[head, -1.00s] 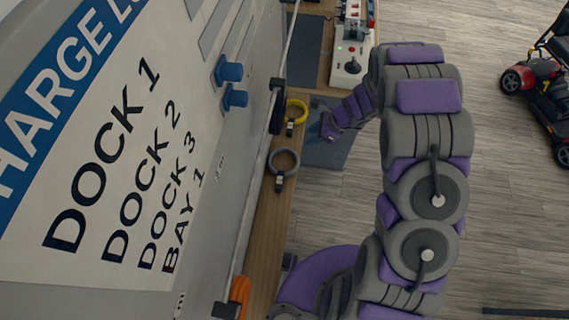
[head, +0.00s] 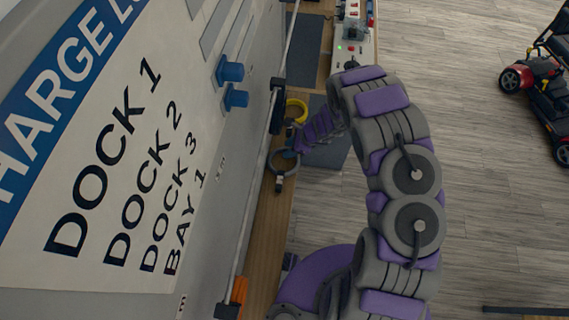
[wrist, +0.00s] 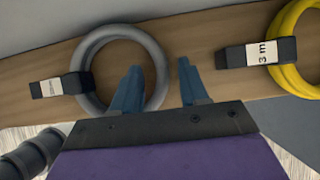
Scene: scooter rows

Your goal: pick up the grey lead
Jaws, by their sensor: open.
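The grey lead (head: 273,168) is a coiled ring with a dark tag, lying on the narrow wooden shelf (head: 262,225) along the wall board. In the wrist view the grey lead (wrist: 91,51) is left of centre, its labelled black tag at its left. My gripper (head: 291,153) is over the lead's upper right side and hides part of it. In the wrist view my gripper (wrist: 159,68) is open and empty. The ring's right side shows between its blue fingertips, the left finger over the ring's opening. I cannot tell how far above the lead the fingertips are.
A yellow lead (head: 296,107) with a black "3 m" tag lies close beside, also in the wrist view (wrist: 292,45). A dock sign board (head: 110,200) with blue knobs (head: 230,72) rises on the left. A red scooter (head: 540,80) stands far right on open floor.

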